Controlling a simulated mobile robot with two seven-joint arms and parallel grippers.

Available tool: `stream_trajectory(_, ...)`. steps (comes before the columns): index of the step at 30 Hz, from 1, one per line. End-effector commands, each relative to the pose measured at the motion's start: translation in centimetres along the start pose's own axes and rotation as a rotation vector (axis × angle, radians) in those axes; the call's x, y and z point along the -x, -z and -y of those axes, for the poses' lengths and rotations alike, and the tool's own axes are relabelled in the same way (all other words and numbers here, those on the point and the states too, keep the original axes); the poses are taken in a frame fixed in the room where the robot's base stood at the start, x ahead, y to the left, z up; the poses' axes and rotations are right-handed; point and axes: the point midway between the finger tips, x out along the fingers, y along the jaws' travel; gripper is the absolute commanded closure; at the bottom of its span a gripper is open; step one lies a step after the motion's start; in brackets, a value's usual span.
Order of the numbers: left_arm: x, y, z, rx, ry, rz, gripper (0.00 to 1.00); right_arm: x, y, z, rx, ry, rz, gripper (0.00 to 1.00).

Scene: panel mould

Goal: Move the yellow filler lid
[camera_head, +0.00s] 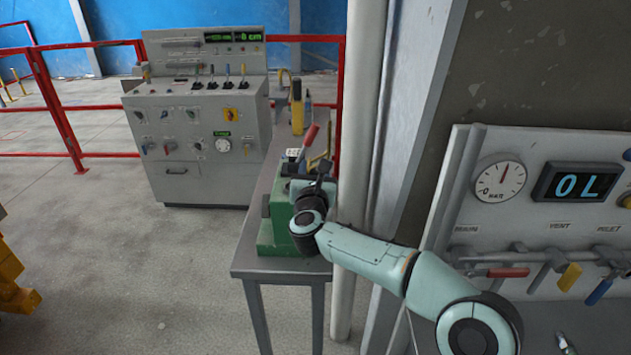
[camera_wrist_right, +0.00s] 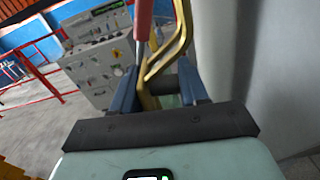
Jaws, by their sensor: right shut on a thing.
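The green machine (camera_head: 277,222) stands on a grey table, partly hidden behind my right arm. My right gripper (camera_head: 318,170) is at its top. In the right wrist view my right gripper (camera_wrist_right: 157,92) has its two blue-grey fingers on either side of a yellow bent bar (camera_wrist_right: 178,50), which I take for the filler lid, and is shut on it. The yellow piece also shows in the head view (camera_head: 322,164), small and partly covered. A lever with a red grip (camera_head: 311,134) rises right beside it; the grip also shows in the wrist view (camera_wrist_right: 143,18). My left gripper is not in view.
A grey table (camera_head: 262,266) carries the machine; a yellow bottle-like object (camera_head: 297,108) stands behind. A pale column (camera_head: 356,120) is close on the right. A gauge panel (camera_head: 540,228) with levers is further right. A control console (camera_head: 200,120) stands at the back left.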

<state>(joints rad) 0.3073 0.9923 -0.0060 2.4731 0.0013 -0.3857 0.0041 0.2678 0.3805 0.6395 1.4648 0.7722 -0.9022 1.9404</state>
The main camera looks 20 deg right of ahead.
Motion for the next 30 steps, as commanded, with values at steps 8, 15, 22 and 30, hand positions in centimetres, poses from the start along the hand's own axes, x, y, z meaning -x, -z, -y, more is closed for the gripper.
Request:
stream_trajectory(8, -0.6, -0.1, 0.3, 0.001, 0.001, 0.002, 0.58, -0.1, -0.3, -0.8, 0.212, 0.007, 0.000, 0.86)
stream_trajectory(15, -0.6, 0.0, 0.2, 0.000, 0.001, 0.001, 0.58, -0.1, -0.4, -1.5, 0.357, 0.009, -0.001, 0.86)
stream_trajectory(22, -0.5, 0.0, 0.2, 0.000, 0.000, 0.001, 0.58, -0.1, -0.5, -1.8, 0.433, 0.009, 0.000, 0.87)
stream_trajectory(30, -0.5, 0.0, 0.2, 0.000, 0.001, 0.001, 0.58, -0.1, -0.5, -1.9, 0.455, 0.009, 0.001, 0.87)
